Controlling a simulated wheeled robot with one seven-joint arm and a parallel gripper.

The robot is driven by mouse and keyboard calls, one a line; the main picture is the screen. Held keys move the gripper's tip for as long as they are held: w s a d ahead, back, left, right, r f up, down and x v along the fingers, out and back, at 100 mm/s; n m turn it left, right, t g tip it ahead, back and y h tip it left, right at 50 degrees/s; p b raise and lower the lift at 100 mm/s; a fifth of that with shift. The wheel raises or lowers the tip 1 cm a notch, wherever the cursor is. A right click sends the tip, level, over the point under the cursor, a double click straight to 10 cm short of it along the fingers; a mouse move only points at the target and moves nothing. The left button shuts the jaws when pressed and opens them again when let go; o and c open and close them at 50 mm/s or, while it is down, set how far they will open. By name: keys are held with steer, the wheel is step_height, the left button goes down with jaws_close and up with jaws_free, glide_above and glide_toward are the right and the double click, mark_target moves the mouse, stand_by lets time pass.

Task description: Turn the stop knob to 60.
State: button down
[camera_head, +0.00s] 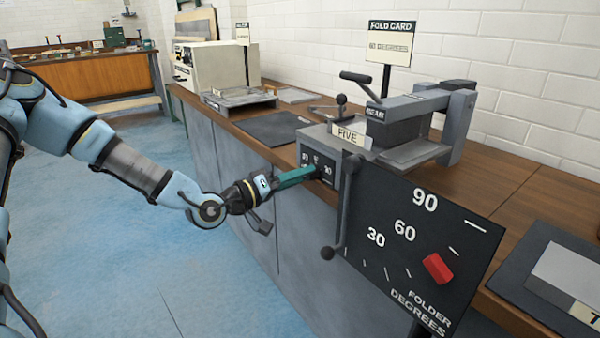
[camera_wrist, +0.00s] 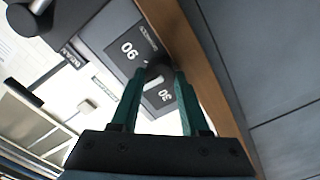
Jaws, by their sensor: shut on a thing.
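The stop knob (camera_wrist: 158,73) is a small dark knob on a dark dial plate (camera_head: 330,181) on the front of the grey folding machine (camera_head: 408,135). In the wrist view the plate shows 90 and 30. A 60 is not readable there, since my fingers and the knob cover part of the plate. My gripper (camera_head: 318,172) has teal fingers that reach the plate. In the wrist view my gripper (camera_wrist: 159,75) is shut on the knob, one finger on each side. I cannot read which mark the knob points to.
A large black board (camera_head: 410,245) marked FOLDER DEGREES shows 30, 60, 90 and a red block (camera_head: 438,268) right of and below the 60. Blue floor (camera_head: 190,270) is clear below my arm.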

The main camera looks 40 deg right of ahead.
steer(key=shift+n, duration=0.3)
steer(key=shift+c, duration=2)
jaws_free()
steer(key=a, duration=1)
steer(key=shift+w+a+b, duration=0.3)
steer(key=shift+a+b, duration=0.1)
